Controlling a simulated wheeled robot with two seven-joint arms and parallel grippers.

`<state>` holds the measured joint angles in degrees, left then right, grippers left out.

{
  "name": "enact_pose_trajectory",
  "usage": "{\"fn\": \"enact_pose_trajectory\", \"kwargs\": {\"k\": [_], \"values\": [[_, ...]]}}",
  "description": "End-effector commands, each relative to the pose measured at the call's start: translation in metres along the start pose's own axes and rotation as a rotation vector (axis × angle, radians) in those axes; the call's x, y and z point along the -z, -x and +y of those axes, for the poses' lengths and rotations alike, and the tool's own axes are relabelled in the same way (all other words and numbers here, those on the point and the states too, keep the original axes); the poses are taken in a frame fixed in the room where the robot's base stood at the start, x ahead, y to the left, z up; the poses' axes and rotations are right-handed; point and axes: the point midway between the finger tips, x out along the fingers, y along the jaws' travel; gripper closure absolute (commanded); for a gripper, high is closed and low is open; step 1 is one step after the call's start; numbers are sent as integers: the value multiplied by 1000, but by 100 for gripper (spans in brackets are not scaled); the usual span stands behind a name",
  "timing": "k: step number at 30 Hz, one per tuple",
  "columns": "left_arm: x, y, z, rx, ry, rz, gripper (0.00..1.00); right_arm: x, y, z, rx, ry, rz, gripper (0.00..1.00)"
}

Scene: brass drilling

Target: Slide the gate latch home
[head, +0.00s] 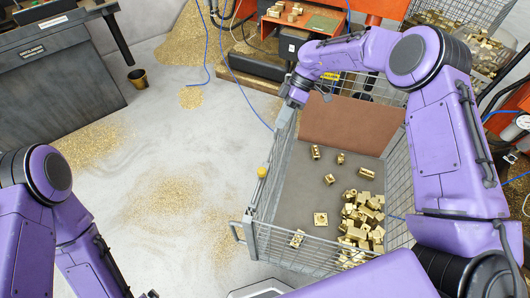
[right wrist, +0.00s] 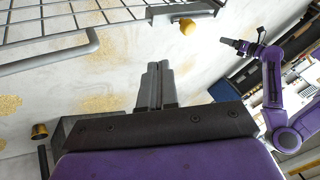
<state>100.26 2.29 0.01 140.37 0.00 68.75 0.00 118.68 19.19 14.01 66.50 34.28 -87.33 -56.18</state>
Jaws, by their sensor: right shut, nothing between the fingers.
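The wire mesh crate's gate latch shows in the head view as a yellow knob (head: 262,172) on the top of the crate's left side. In the right wrist view the yellow knob (right wrist: 188,27) sits on a grey bar (right wrist: 172,11), up and right of my fingertips. My right gripper (right wrist: 156,68) is shut and empty, apart from the knob. In the head view the right gripper (head: 284,114) is over the crate's far left corner, beyond the knob. My left gripper (right wrist: 236,43) is small in the right wrist view, clear of the crate; its jaws are unclear.
The mesh crate (head: 400,165) holds several brass blocks (head: 360,215) and a brown panel (head: 348,122). Brass chips (head: 170,205) lie on the open floor to its left. A machine (head: 55,70) and a brass cup (head: 138,78) stand at the upper left. A blue cable runs behind the gripper.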

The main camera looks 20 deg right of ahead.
Motion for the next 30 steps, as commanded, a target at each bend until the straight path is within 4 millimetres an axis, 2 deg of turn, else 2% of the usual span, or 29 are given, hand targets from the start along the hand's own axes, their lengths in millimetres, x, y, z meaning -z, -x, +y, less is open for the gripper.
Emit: {"fn": "enact_pose_trajectory", "kwargs": {"k": [5,8,19,21,24,30], "values": [[1,3,0,1,0,-1,0,1,-8,3,5,-4,-1,100],[3,7,-1,0,0,0,0,0,-23,3,9,-7,-3,100],[12,29,-3,0,0,0,0,-1,-102,2,7,-8,-4,100],[17,41,-4,0,0,0,0,1,-103,-12,5,-10,-1,100],[20,48,-4,0,0,0,0,0,-112,-23,4,-7,-1,100],[21,51,-5,0,0,0,0,-2,-120,-31,1,-8,1,100]]}}
